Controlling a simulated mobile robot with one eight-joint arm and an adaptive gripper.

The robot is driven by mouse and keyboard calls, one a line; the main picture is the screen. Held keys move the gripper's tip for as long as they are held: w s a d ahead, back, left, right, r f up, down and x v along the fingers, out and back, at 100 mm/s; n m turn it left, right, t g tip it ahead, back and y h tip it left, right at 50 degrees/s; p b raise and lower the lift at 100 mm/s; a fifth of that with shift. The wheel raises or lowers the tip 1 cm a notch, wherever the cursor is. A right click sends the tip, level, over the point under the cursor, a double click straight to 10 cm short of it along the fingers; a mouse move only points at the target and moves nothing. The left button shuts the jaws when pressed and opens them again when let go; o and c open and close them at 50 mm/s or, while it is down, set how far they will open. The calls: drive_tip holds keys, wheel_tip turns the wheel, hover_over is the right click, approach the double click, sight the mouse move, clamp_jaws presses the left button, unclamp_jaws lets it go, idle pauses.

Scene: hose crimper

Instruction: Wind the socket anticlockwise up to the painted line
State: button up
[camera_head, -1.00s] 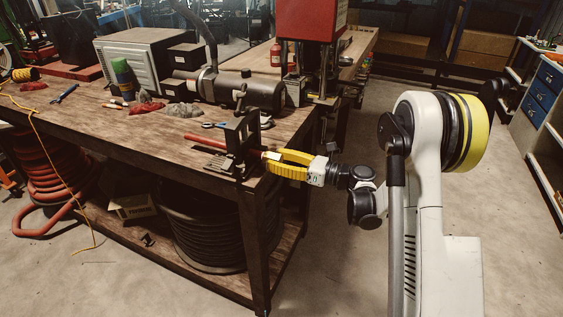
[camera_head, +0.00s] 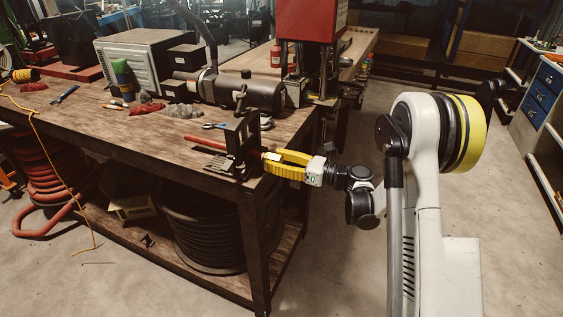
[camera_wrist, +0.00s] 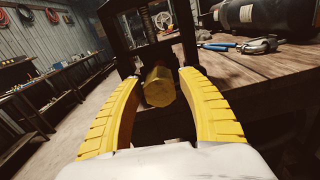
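A brass-coloured six-sided socket (camera_wrist: 158,88) shows in the middle of the wrist view, its end face toward me. It sits in front of a dark upright frame (camera_wrist: 150,35) on the table edge, which also shows in the head view (camera_head: 236,140). My gripper (camera_wrist: 160,78) has its yellow fingers on either side of the socket. Narrow gaps seem to show between fingertips and socket, so it looks open around it. In the head view my gripper (camera_head: 264,160) reaches in from the right and hides the socket. I cannot make out the painted line.
A red rod (camera_head: 204,142) lies left of the frame on the wooden bench (camera_head: 90,130). Blue-handled pliers (camera_wrist: 217,46) lie behind it. A red press (camera_head: 310,20) stands at the back. The floor right of the bench is open.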

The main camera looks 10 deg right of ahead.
sight(281, 161)
drive_tip(key=shift+d, duration=0.1)
drive_tip(key=b+v, duration=0.1)
drive_tip(key=v, duration=0.4)
idle(0.3)
drive_tip(key=shift+s+d+m, duration=0.15)
drive_tip(key=shift+d+m, duration=0.05)
drive_tip(key=shift+m, duration=0.4)
drive_tip(key=shift+s+d+m, duration=0.15)
drive_tip(key=shift+d+m, duration=0.05)
drive_tip(key=shift+m, duration=0.4)
drive_tip(key=s+d+m+p, duration=0.1)
drive_tip(key=s+d+m, duration=0.15)
drive_tip(key=m, duration=0.75)
drive_tip(key=x, duration=0.9)
drive_tip(key=shift+w+d, duration=0.1)
drive_tip(key=shift+w, duration=0.1)
